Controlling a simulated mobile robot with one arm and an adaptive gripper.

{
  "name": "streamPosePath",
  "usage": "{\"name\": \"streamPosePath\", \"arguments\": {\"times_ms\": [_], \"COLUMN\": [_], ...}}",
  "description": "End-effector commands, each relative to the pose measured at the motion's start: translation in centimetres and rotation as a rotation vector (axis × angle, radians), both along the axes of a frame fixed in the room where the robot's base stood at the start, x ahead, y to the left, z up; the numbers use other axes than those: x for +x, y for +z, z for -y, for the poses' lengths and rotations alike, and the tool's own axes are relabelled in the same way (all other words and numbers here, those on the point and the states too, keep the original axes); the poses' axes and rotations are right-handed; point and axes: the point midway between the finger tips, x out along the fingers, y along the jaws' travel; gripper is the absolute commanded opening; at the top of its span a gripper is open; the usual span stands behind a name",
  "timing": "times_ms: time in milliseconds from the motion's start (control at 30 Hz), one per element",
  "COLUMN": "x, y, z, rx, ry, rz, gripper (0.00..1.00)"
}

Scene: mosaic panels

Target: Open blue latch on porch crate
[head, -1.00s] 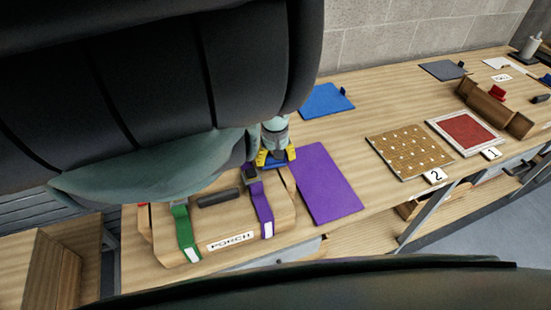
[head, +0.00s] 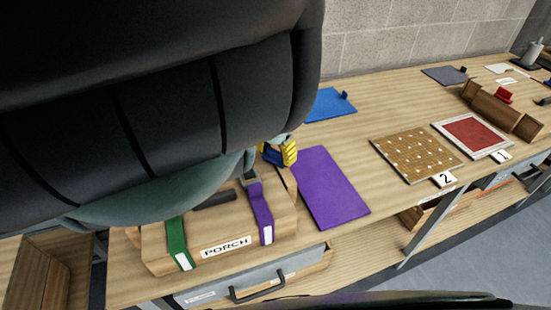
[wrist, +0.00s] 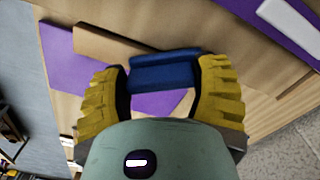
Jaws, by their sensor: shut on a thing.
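The wooden crate (head: 158,247) with the PORCH label stands on the bench, partly hidden by my arm. A green strap (head: 177,240) and a purple strap (head: 258,205) run down its front. My gripper (head: 281,154) is at the crate's far right end, mostly behind my arm. In the wrist view, my yellow fingers (wrist: 160,85) are shut on the blue latch (wrist: 165,70), which spans between them. A little of the blue latch also shows in the head view (head: 272,157). I cannot tell whether the latch is released from the crate.
A purple mat (head: 330,188) lies just right of the crate, and a blue mat (head: 325,105) behind it. A pegboard (head: 416,152) and a red framed panel (head: 472,136) lie farther right. A drawer handle (head: 257,290) sticks out below the bench edge.

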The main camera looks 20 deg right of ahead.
Motion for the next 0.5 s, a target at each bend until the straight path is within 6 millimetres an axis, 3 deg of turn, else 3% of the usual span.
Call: {"name": "streamPosePath", "arguments": {"times_ms": [500], "x": [0.3], "y": [-0.05], "z": [0.79], "rx": [-0.002], "ry": [-0.399], "rz": [0.001], "gripper": [0.28]}}
